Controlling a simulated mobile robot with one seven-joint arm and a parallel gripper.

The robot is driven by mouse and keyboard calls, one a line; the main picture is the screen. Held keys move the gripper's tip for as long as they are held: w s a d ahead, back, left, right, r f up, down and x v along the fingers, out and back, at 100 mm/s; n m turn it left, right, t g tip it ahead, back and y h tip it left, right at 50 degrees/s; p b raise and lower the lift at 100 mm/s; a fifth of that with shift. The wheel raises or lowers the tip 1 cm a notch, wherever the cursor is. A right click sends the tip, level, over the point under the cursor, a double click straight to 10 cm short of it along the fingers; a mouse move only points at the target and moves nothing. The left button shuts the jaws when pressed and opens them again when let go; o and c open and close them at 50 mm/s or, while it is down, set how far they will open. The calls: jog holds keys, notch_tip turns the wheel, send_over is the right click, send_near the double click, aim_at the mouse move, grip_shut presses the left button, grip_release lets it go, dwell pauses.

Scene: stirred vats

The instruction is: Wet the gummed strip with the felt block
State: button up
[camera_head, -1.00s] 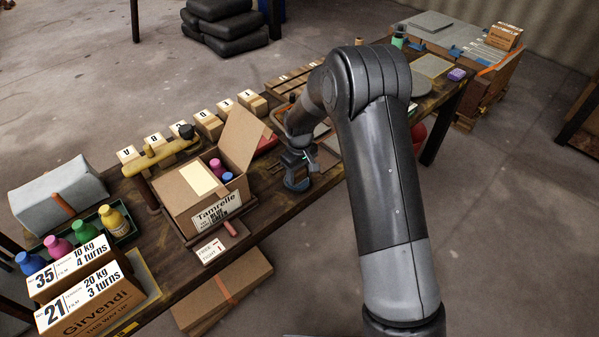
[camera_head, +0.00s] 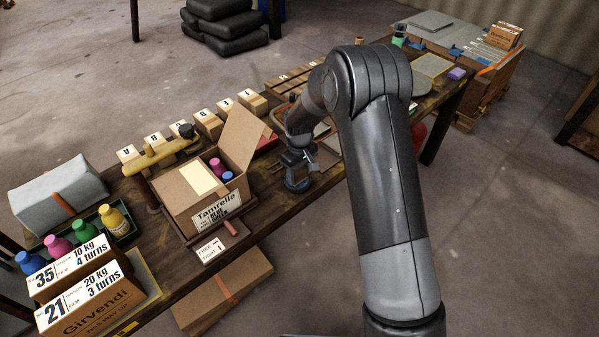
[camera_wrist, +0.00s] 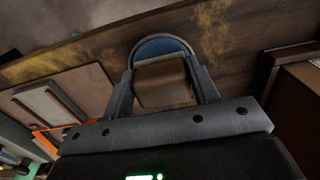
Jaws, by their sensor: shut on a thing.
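My gripper (camera_wrist: 162,88) is shut on a brown block (camera_wrist: 163,82), which looks like the felt block. A round blue dish (camera_wrist: 160,46) shows just beyond the block in the wrist view. In the head view my gripper (camera_head: 297,164) is over this blue dish (camera_head: 297,186) on the bench; the block is hidden there. I cannot tell whether the block touches the dish. An open carton marked Tamrelle (camera_head: 183,204) stands left of the gripper, with small bottles inside. A pale yellow strip (camera_head: 199,179) on its flap looks like the gummed strip.
A raised carton flap (camera_head: 241,142) stands between the bottles and the lettered blocks (camera_head: 209,124) behind. A small sign (camera_head: 210,250) lies at the bench's front edge. Colored bottles (camera_head: 113,220) stand in a tray at left. The bench beside the dish is mostly clear.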

aim_at(299, 170)
jog(key=shift+r, duration=3.45)
